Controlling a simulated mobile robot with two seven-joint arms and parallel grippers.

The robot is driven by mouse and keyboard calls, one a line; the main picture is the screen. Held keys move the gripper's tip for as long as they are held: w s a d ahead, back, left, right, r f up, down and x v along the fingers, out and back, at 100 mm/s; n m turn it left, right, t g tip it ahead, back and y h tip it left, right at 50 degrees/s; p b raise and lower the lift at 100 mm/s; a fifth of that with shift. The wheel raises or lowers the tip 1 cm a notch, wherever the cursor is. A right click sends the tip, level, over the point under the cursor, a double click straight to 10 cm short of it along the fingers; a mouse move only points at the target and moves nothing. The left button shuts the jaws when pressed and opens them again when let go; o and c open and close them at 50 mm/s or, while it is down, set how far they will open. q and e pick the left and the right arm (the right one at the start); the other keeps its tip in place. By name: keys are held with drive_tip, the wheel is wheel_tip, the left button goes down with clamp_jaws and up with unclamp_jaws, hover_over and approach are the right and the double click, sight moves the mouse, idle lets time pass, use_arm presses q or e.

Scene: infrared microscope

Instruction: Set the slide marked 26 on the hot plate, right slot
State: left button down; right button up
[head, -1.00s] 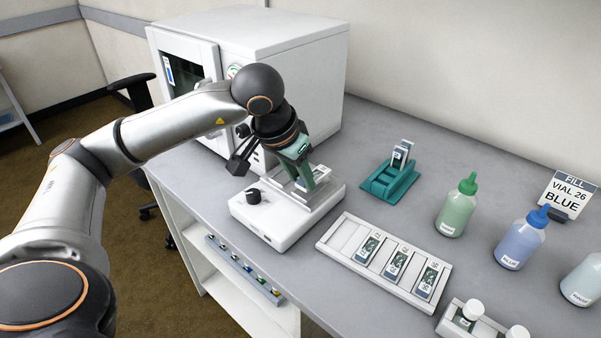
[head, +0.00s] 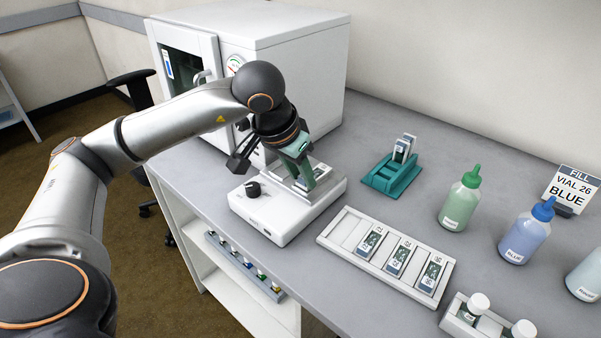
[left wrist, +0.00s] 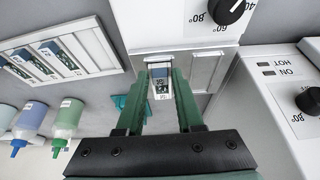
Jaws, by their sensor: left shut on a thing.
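The hot plate (head: 268,219) is a white box with a black knob and a metal top, below my left gripper (head: 303,184). In the left wrist view its metal top (left wrist: 207,72) shows two slots side by side. My left gripper (left wrist: 160,88) is shut on a small slide (left wrist: 161,84) with a blue-grey end and a white label. The slide is over the slot on the tray side, the right slot in the head view. Its mark is too small to read, and I cannot tell whether it touches the plate. My right gripper is not in view.
A white tray (head: 343,232) with three slides lies to the right. A teal rack (head: 380,183) holding slides stands behind it. Bottles (head: 461,200) and a sign (head: 571,190) are farther right. A white oven (head: 290,45) stands close behind the hot plate.

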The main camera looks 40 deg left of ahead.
use_arm(q)
drive_tip(key=shift+f, duration=0.25)
idle(0.4)
drive_tip(key=shift+c, duration=0.5)
unclamp_jaws()
drive_tip(key=shift+o, duration=0.2)
drive_tip(key=shift+r+p, duration=2.1)
drive_tip(key=shift+r, duration=1)
drive_tip(key=shift+f, duration=0.1)
